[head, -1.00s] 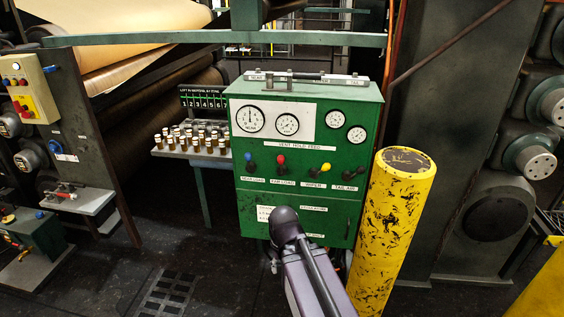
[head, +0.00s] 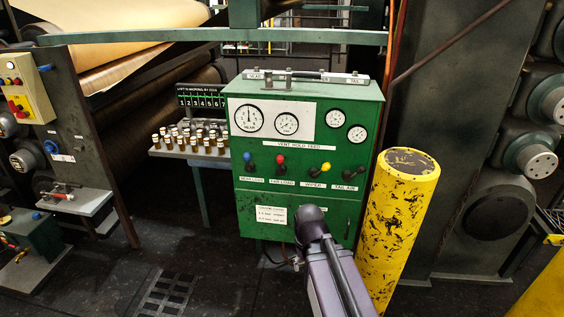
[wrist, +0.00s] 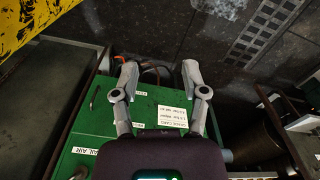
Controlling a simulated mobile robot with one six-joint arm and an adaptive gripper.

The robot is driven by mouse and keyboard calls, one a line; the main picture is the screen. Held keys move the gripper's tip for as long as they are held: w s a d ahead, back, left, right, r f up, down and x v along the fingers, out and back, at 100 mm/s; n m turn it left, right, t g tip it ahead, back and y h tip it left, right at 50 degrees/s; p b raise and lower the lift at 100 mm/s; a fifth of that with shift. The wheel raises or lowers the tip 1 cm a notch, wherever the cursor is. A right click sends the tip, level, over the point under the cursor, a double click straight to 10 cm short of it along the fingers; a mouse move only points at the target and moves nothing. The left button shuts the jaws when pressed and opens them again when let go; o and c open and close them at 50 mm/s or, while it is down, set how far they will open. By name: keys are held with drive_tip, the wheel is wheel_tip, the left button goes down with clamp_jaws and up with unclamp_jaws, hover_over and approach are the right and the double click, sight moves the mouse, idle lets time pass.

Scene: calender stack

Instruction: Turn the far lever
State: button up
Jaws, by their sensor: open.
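The green control cabinet (head: 345,105) stands ahead in the head view, with a row of small levers across its front. The lever marked far load has a red knob (head: 280,159) and is second from the left. The blue lever (head: 248,157) is left of it, the yellow lever (head: 325,167) and a dark one (head: 346,170) are right of it. My gripper (wrist: 158,72) is open and empty in the wrist view, over the cabinet's lower front. In the head view my arm hides the gripper.
A yellow bollard (head: 397,225) stands close to the cabinet's right side. A rack of small bottles (head: 195,140) is to its left. A dark machine frame (head: 455,130) is at the right. The floor at the lower left is open, with a grate (head: 165,295).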

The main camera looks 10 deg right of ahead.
drive_tip(key=o, duration=0.3)
drive_tip(key=shift+w+d+f, duration=0.15)
drive_tip(key=shift+w+d, duration=0.1)
drive_tip(key=shift+w, duration=0.1)
drive_tip(key=w+d+f+n+t+h+b, duration=0.1)
drive_tip(key=w+d+n+t+h+b, duration=0.25)
drive_tip(key=w+n, duration=0.4)
drive_tip(key=n+t+h+b, duration=0.7)
drive_tip(key=n+t, duration=0.5)
drive_tip(key=n, duration=1.1)
approach(279, 163)
drive_tip(key=s, duration=0.1)
drive_tip(key=y, duration=0.1)
drive_tip(key=s+r, duration=0.1)
drive_tip(key=shift+s+a+y, duration=0.25)
drive_tip(key=shift+s+a, duration=0.05)
drive_tip(key=shift+s, duration=0.05)
drive_tip(key=shift+m, duration=0.25)
drive_tip(key=x, duration=1.3)
drive_tip(key=shift+w+d, duration=0.2)
drive_tip(key=shift+w, duration=0.15)
